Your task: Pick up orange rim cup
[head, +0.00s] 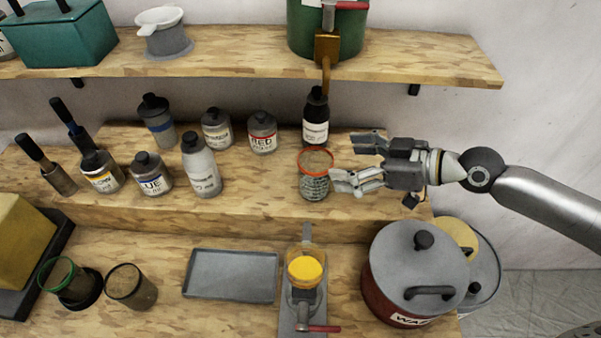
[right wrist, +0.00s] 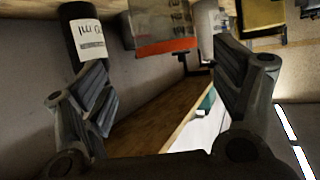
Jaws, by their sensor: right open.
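The orange rim cup (head: 315,175) stands upright on the raised wooden step, a clear cup with an orange rim and printed markings. My right gripper (head: 350,163) comes in from the right and is open, its fingers level with the cup and just to its right. In the right wrist view the cup (right wrist: 164,27) shows at the top, between and beyond the two open fingers (right wrist: 160,90), with its orange rim facing down in that picture. I cannot tell from these frames whether a finger touches the cup. My left gripper is not in view.
A dark bottle (head: 315,120) stands right behind the cup; it also shows in the right wrist view (right wrist: 85,35). A red-labelled jar (head: 262,132) is behind left. The upper shelf (head: 430,60) overhangs.

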